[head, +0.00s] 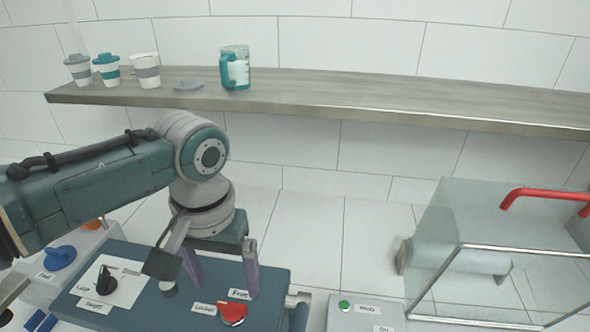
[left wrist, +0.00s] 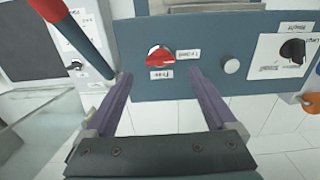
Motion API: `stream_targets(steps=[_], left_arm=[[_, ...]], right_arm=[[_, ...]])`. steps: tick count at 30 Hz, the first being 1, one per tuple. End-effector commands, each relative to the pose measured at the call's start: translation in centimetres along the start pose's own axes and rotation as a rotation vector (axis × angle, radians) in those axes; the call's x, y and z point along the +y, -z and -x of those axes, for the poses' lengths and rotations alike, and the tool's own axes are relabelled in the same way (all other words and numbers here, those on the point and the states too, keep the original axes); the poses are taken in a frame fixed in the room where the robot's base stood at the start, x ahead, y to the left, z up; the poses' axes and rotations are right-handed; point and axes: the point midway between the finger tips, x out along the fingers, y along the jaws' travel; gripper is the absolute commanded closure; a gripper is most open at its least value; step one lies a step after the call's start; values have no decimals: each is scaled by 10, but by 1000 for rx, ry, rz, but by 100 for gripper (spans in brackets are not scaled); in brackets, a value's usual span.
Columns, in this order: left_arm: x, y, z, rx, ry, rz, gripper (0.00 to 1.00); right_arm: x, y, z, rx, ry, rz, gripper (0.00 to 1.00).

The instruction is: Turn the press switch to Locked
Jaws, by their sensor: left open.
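The press switch is a red knob (head: 232,314) on the blue-grey panel (head: 265,280). A label reading Locked (head: 203,309) is at its left and one reading Free (head: 239,294) is above it. In the left wrist view the red knob (left wrist: 160,55) appears upside down, between the finger lines and beyond the tips. I cannot tell surely which label it points to. My left gripper (head: 225,287) is open and empty near the knob, fingers pointing down; it also shows in the left wrist view (left wrist: 160,78). My right gripper is not in view.
A black knob (head: 106,282) and a blue knob (head: 58,258) are at the left. A green button (head: 345,305) is on the unit at the right. A glass cover (head: 470,225) with a red handle (head: 545,197) stands further right. Cups and a jug (head: 235,70) are on the shelf (head: 330,95).

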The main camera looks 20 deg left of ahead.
Motion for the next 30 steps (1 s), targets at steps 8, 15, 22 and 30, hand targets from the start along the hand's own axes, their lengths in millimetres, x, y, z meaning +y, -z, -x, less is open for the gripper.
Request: stream_targets(steps=[8,15,22,30], left_arm=[[0,1,38,2,-1,0,10],[0,0,43,1,0,1,10],[0,0,43,0,0,1,10],[13,-24,55,18,-29,-88,10]], right_arm=[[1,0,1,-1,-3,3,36],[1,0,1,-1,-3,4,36],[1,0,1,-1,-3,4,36],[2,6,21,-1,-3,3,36]])
